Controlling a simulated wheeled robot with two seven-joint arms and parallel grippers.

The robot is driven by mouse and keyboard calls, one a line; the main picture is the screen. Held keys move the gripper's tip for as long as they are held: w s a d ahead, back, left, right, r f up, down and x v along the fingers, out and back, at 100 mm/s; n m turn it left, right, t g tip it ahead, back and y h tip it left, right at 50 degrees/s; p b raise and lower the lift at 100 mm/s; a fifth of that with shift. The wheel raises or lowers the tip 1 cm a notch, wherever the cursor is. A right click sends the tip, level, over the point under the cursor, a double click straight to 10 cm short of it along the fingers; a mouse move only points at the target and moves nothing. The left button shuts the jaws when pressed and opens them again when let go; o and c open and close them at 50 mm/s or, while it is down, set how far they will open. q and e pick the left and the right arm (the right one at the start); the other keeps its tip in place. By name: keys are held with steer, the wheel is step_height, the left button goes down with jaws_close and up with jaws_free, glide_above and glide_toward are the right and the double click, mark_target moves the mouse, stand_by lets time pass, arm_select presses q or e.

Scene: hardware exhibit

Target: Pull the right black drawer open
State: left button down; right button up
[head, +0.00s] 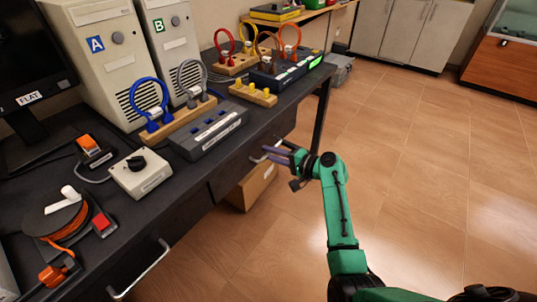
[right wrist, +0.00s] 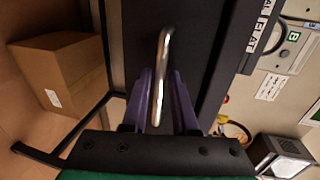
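The right black drawer (head: 238,160) is in the front of the dark bench, and its front looks flush with the bench. Its metal bar handle (head: 268,155) shows at the fingertips of my right gripper (head: 276,156). In the right wrist view the handle (right wrist: 161,65) passes between the two purple fingers of the right gripper (right wrist: 160,95). The fingers stand apart, one on each side of the bar, with a small gap visible. The left drawer's handle (head: 141,270) is at the lower left of the head view. My left gripper is not in view.
A cardboard box (head: 252,186) stands on the floor under the bench, also in the right wrist view (right wrist: 62,72). A bench leg (head: 321,112) is beyond the drawer. The tiled floor right of the bench is clear. A grey switch box (head: 208,130) sits on the bench top.

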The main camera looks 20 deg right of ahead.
steer(key=shift+w+a+f, duration=0.1)
steer(key=shift+w+a, duration=0.2)
steer(key=shift+w, duration=0.05)
steer(key=shift+c, duration=0.4)
jaws_close()
stand_by(0.9)
